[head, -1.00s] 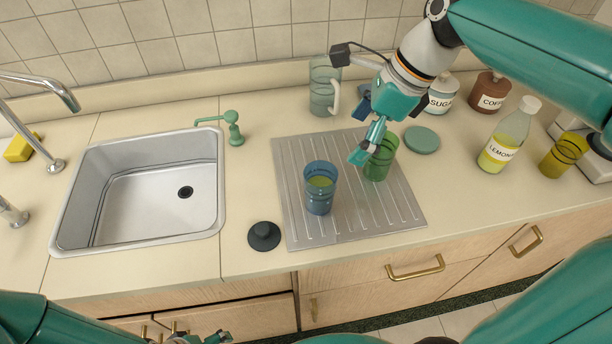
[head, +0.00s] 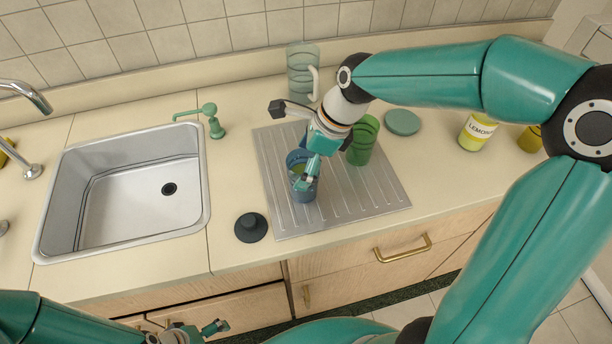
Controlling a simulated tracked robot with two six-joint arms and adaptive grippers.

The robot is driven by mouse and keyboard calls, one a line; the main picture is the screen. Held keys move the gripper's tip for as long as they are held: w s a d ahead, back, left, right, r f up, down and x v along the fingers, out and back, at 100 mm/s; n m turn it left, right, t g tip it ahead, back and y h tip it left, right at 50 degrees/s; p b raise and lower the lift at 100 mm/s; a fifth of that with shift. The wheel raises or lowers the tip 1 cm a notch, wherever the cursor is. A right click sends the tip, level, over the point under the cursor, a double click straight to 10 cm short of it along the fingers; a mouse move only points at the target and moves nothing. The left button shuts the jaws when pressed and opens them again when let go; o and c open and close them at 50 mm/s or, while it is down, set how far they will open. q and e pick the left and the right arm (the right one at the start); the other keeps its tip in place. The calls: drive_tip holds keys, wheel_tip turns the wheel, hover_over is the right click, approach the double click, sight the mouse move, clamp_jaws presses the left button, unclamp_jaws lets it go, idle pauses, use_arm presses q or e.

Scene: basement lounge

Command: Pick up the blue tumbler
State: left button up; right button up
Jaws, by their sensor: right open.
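The blue tumbler (head: 301,190) stands upright on the ribbed metal drainboard (head: 350,201), with some yellowish content showing inside. My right gripper (head: 305,181) is open and points down at the tumbler's right side and rim, covering part of it. Whether a finger touches the tumbler or sits inside its rim I cannot tell. A green tumbler (head: 362,141) stands just behind and to the right of the gripper, partly hidden. My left gripper (head: 218,327) is low at the bottom edge, away from the tumblers, with its fingers apart.
A clear pitcher (head: 300,72) stands behind my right wrist. A green round lid (head: 402,122) and a lemon bottle (head: 476,132) are at the right. A dark sink stopper (head: 251,227) lies left of the drainboard, by the sink (head: 125,235). The drainboard's front right is clear.

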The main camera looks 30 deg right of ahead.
drive_tip(key=shift+x, duration=1.35)
drive_tip(key=c, duration=1.5)
drive_tip(key=shift+r, duration=0.1)
drive_tip(key=shift+c, duration=0.5)
drive_tip(key=shift+w, duration=0.1)
